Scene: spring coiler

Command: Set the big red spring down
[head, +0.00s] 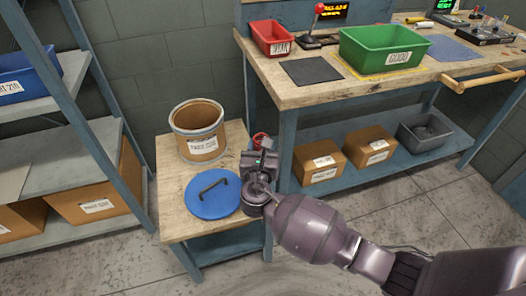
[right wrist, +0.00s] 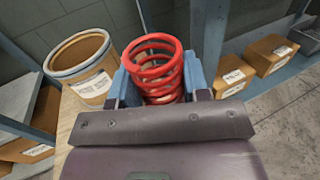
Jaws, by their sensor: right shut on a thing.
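The big red spring (right wrist: 153,68) stands between the two blue fingers of my right gripper (right wrist: 158,82), which is shut on it. In the head view only a small part of the red spring (head: 259,139) shows beyond my right gripper (head: 260,154); the rest is hidden. The gripper is above the right side of a small wooden table (head: 172,222), to the right of a brown drum. I cannot tell whether the spring touches the tabletop. My left gripper is not in view.
An open brown drum (head: 199,148) and a blue lid (head: 212,196) with a black handle sit on the small table. The workbench (head: 290,95) behind holds a red bin (head: 270,38), a green bin (head: 383,50) and a dark mat (head: 311,71). Shelving (head: 85,150) stands left.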

